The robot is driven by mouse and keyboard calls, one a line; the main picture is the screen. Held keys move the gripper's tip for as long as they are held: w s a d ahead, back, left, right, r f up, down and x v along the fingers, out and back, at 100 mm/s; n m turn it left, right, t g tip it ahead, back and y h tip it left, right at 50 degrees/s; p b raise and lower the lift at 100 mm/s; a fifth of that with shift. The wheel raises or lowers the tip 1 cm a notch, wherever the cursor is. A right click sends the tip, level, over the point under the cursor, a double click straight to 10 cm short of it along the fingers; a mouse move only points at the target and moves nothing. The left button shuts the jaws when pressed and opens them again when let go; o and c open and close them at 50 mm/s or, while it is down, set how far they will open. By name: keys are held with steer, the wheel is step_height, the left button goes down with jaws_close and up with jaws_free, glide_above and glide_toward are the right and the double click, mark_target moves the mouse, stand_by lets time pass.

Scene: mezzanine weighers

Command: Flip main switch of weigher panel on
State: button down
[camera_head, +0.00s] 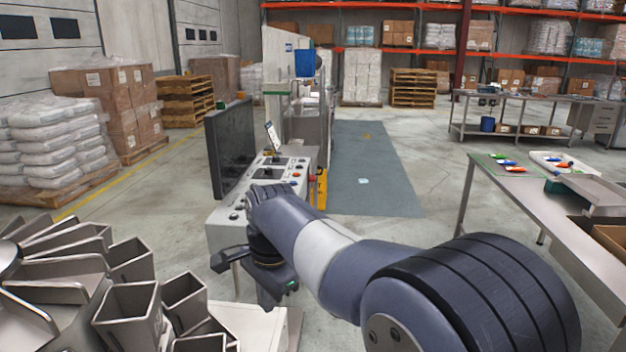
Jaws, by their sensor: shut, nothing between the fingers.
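The weigher panel (225,212) is a light grey console with a sloped top carrying several small knobs, buttons and dark displays. A large dark monitor (229,150) stands along its left side. The controls are too small for me to tell which is the main switch, and my arm hides part of the panel's near right side. My gripper (223,262) is shut and empty, in front of the panel's near face in the picture. I cannot tell whether it touches the panel.
Metal weigher buckets (130,305) fill the lower left. A steel table (520,195) with coloured items stands at right. A blue-grey floor mat (370,175) lies beyond the panel. Pallets of white sacks (50,150) stand at left. The floor between panel and table is open.

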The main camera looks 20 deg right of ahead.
steer(key=s+a+f+n+g+h+b, duration=0.1)
steer(key=s+a+f+n, duration=0.2)
steer(key=s+n, duration=0.2)
steer(key=n, duration=0.3)
steer(key=shift+s+b, duration=0.3)
steer(key=shift+s, duration=0.05)
steer(key=shift+d, duration=0.1)
